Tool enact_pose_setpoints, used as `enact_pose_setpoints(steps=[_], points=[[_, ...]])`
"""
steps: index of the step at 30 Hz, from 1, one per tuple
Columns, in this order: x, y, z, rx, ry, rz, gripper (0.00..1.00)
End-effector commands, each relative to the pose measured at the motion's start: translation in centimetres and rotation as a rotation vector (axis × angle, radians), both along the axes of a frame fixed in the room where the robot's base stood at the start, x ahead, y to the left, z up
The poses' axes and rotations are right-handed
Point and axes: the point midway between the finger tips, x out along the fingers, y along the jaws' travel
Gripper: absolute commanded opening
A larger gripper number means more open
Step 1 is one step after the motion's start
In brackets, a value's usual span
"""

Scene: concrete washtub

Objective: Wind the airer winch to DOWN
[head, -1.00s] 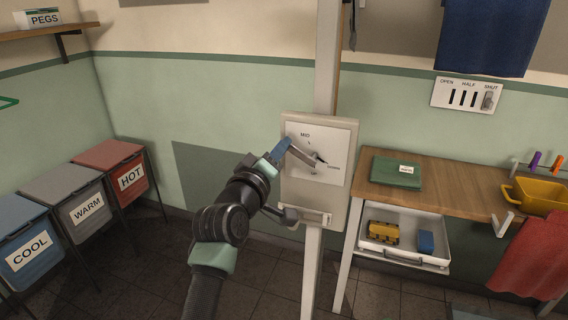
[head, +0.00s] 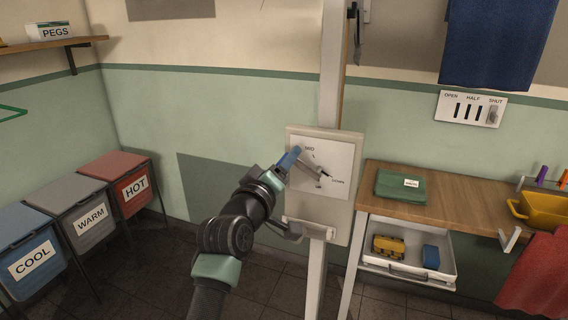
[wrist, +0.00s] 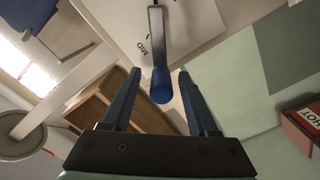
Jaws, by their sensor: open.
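The winch plate (head: 345,155) is a pale panel on a post, marked MID at the top and DOWN at the right. A short black pointer (head: 326,176) on its face points toward DOWN. A metal crank arm (head: 304,166) runs from the plate's middle up and left. In the wrist view the crank (wrist: 157,38) ends in a round blue knob (wrist: 162,86). My gripper (wrist: 160,73) is open, with one finger on each side of the knob and gaps visible. In the head view my gripper (head: 290,157) is at the crank's outer end, where fingers and knob are hard to separate.
A wooden bench (head: 456,208) stands right of the post with a green folded cloth (head: 400,188) and a yellow tub (head: 543,210). An open drawer (head: 447,268) below holds yellow and blue items. HOT (head: 131,185), WARM and COOL bins stand at the left.

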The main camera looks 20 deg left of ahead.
Motion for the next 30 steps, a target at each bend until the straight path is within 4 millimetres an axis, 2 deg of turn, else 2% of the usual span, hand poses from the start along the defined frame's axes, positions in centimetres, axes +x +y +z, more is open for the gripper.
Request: enact_pose_setpoints(steps=[8,24,30], points=[[-1.3,0.1,-0.1,-0.001,-0.001,0.001,0.6],[-10.4,0.1,-0.1,-0.002,-0.001,0.003,0.6],[-12.5,0.0,-0.1,-0.001,-0.001,0.001,0.6]])
